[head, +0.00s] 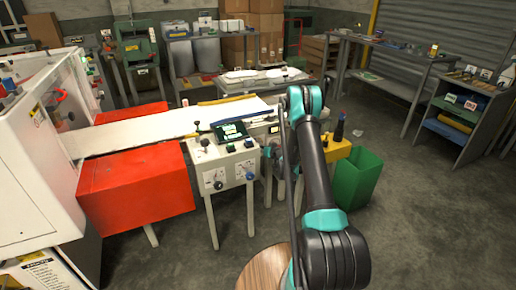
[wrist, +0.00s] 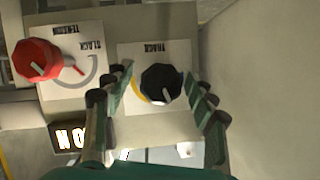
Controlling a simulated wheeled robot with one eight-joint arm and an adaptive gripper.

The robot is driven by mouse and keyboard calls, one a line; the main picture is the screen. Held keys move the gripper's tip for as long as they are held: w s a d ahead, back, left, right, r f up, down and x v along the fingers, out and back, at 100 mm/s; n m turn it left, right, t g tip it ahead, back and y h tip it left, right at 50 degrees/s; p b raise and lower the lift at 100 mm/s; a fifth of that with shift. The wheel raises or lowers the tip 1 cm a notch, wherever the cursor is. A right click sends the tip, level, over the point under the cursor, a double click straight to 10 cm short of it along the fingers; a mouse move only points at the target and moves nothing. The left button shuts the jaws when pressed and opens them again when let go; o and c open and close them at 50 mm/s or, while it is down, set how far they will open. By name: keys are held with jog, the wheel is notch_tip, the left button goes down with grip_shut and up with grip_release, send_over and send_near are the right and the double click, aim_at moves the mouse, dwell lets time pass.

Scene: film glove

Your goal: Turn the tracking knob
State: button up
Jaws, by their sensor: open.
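The tracking knob (wrist: 161,84) is black with a pale pointer line, on a white plate marked TRACK in the wrist view. My gripper (wrist: 158,79) is open, with one finger on each side of the knob. Small gaps seem to show between the fingertips and the knob; I cannot tell whether either touches it. In the head view my arm reaches to the right end of the machine, and the gripper and this knob are mostly hidden there.
A red knob (wrist: 37,60) on a plate marked TENSION and SLACK sits left of the tracking knob. A lit sign (wrist: 72,135) is below it. In the head view, a green bin (head: 358,180) stands right of my arm; open floor lies farther right.

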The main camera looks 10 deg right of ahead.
aim_at(261, 146)
jog(key=shift+c, duration=0.6)
jog(key=c, duration=1)
jog(key=shift+a+n+h, duration=0.1)
jog(key=shift+n+h, duration=0.5)
jog(key=shift+n, duration=0.2)
jog(key=shift+c, duration=0.2)
jog(key=shift+n+h, duration=0.3)
jog(key=shift+n, duration=0.2)
jog(key=o, duration=1.2)
jog(key=shift+c, duration=0.2)
notch_tip(261, 146, up, 10)
